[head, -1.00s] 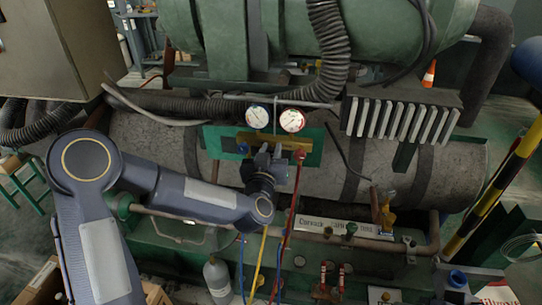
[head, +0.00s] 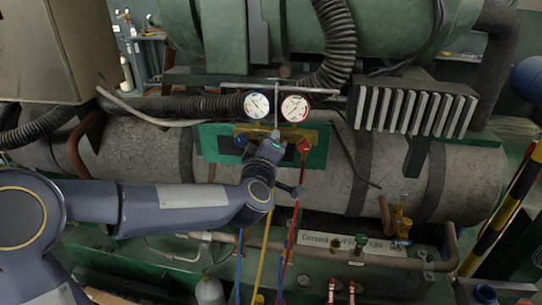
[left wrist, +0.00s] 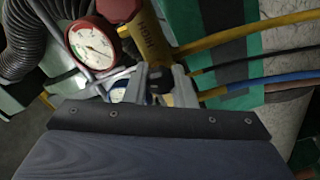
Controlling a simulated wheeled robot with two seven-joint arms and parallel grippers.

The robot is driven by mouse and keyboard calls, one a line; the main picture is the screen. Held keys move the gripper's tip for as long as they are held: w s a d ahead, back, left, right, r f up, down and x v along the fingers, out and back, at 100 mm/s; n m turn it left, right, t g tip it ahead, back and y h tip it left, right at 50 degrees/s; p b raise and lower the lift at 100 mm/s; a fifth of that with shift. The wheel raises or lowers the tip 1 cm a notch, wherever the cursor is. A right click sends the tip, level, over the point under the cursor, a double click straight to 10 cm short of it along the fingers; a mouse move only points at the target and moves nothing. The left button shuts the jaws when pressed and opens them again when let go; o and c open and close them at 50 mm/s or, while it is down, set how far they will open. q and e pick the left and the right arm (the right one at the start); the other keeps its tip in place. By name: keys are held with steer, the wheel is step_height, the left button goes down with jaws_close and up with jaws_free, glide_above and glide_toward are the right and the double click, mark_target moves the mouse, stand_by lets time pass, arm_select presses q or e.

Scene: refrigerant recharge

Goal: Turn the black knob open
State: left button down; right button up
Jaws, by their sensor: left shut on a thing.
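The black knob (left wrist: 158,84) sits on the yellow manifold (left wrist: 150,38), between my left gripper's fingers in the left wrist view. My left gripper (left wrist: 162,84) is shut on it, one finger on each side. In the head view my left gripper (head: 274,142) is at the middle of the manifold, below the two gauges, and hides the knob. The blue-rimmed gauge (head: 256,105) and the red-rimmed gauge (head: 295,107) stand above. A blue knob (head: 241,141) is at the manifold's left and a red knob (head: 304,146) at its right. My right gripper is not in view.
Yellow (head: 261,252), red (head: 291,240) and blue hoses hang below the manifold. A green plate (head: 212,140) and a large grey pipe (head: 345,180) lie behind. A ribbed hose (head: 338,35) passes above. A finned block (head: 418,110) is to the right.

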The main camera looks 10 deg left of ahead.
arm_select(q)
steer(key=n+b, duration=0.4)
steer(key=shift+f, duration=0.25)
steer(key=shift+r+n+b, duration=0.1)
steer(key=shift+n+b, duration=1.35)
steer(key=shift+n, duration=0.45)
steer(key=c, duration=1.2)
jaws_free()
steer(key=s, duration=0.7)
steer(key=shift+s+a, duration=0.15)
steer(key=shift+s, duration=0.25)
